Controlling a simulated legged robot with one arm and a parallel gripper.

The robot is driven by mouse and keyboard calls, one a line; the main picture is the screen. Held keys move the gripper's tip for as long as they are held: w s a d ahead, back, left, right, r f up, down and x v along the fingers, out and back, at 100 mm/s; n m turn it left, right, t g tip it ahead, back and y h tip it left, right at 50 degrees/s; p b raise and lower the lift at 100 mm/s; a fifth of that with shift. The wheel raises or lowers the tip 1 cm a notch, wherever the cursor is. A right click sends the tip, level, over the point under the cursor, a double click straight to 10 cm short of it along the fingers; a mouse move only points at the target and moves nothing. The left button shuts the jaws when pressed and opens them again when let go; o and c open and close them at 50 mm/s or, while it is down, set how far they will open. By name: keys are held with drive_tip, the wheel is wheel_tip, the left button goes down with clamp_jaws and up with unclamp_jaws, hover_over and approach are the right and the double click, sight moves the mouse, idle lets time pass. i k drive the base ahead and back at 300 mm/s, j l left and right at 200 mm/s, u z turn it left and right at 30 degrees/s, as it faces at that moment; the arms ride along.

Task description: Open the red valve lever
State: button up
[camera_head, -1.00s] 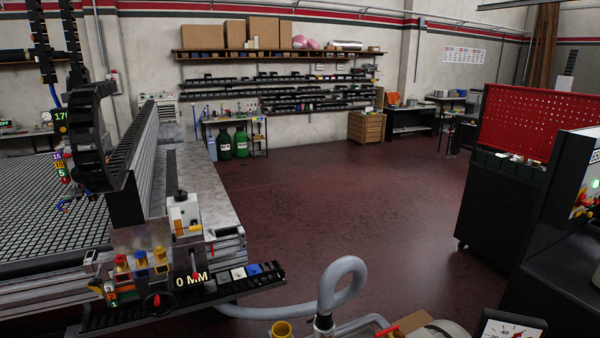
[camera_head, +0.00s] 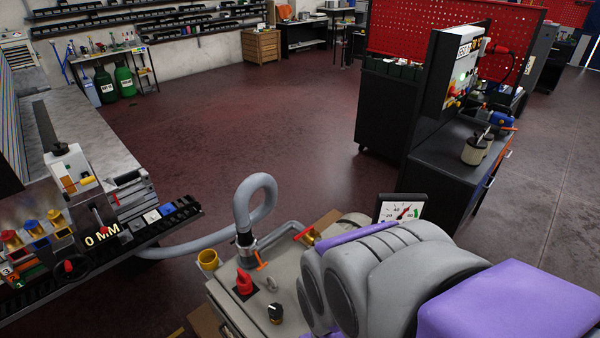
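The red valve lever (camera_head: 304,234) is small and sits on a brass valve (camera_head: 312,238) at the back of the machine at lower centre, left of the pressure gauge (camera_head: 402,209). It lies slanted in the picture; whether it is open or closed cannot be told. Grey rounded and purple parts, which look like my arm, fill the lower right in front of the machine. My gripper's fingers do not show.
A grey hose (camera_head: 250,212) loops up from the machine, with an orange handle (camera_head: 261,260) at its base. A red knob (camera_head: 243,280) and a black dial (camera_head: 276,312) sit nearer. Open floor (camera_head: 270,135) lies behind.

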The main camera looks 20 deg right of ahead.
sight(310, 228)
drive_tip(key=k+l+u, duration=0.15)
drive_tip(key=k+l, duration=0.4)
drive_tip(key=l+u, duration=0.4)
drive_tip(key=l, duration=1)
drive_tip(key=i+l+u, duration=0.2)
drive_tip(key=i+l, duration=0.4)
drive_tip(key=l, duration=0.1)
